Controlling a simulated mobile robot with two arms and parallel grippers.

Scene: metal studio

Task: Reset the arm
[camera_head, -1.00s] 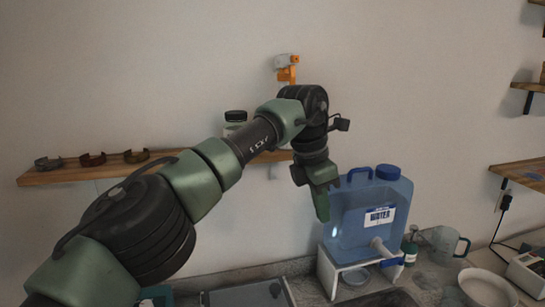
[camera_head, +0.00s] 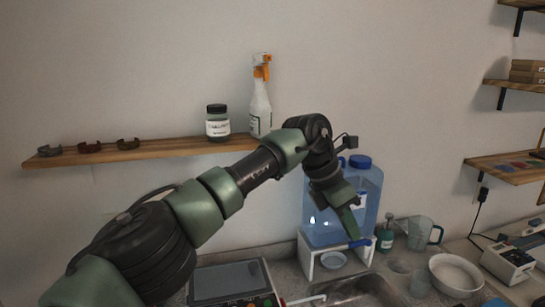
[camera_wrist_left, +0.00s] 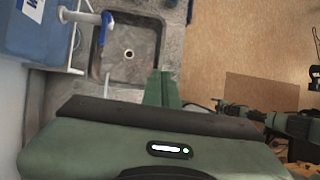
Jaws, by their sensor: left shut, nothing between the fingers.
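My left arm comes in from the left in the head view and reaches across the middle. Its green left gripper (camera_head: 352,222) points down in front of the blue water jug (camera_head: 322,205), covering part of the jug and its label. The gripper is shut and empty. In the left wrist view the shut green fingers (camera_wrist_left: 162,88) show beside the sink (camera_wrist_left: 130,52), and nothing is between them. My right gripper does not show in the head view.
The jug sits on a white stand (camera_head: 308,262) beside the sink. A wall shelf (camera_head: 165,149) holds a jar (camera_head: 218,124) and a spray bottle (camera_head: 260,108). A white bowl (camera_head: 455,273) and a clear pitcher (camera_head: 420,232) stand on the counter at right.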

